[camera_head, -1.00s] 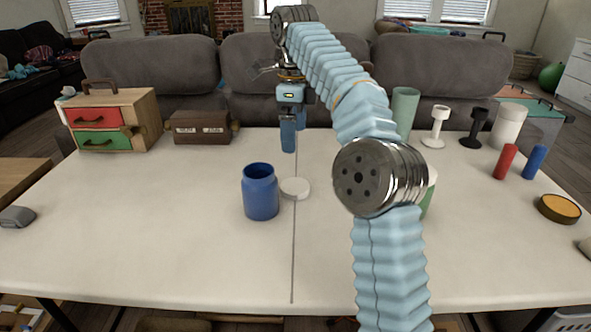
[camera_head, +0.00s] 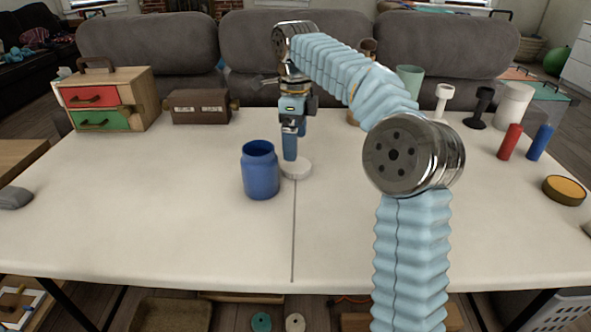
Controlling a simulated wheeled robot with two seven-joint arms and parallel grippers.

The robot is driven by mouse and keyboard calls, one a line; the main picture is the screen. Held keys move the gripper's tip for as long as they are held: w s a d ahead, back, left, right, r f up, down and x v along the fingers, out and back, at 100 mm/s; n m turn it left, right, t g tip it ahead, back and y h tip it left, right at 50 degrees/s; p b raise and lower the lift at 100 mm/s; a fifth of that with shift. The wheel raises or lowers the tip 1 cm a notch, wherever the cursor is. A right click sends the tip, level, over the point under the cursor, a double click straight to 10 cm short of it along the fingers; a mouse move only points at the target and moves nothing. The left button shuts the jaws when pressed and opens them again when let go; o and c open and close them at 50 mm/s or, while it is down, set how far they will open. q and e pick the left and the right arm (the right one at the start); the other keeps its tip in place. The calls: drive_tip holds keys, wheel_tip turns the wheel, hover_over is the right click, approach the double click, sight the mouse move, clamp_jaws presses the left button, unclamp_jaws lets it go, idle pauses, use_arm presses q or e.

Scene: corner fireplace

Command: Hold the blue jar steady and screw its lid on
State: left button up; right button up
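The open blue jar (camera_head: 261,172) stands upright on the white table, its mouth uncovered. My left gripper is out of view.
A drawer box (camera_head: 108,100) and a brown case (camera_head: 200,106) stand at the back left. Red (camera_head: 510,142) and blue (camera_head: 539,142) cylinders, cups and a yellow-topped round tin (camera_head: 564,190) are at the right. The table front left of my arm is clear.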

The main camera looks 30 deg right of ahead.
sight(297, 165)
drive_tip(key=shift+f, duration=0.25)
drive_tip(key=shift+f, duration=0.1)
drive_tip(key=f, duration=0.3)
drive_tip(key=f+b, duration=0.1)
drive_tip(key=f, duration=0.1)
drive_tip(key=shift+s, duration=0.35)
drive_tip(key=c, duration=0.9)
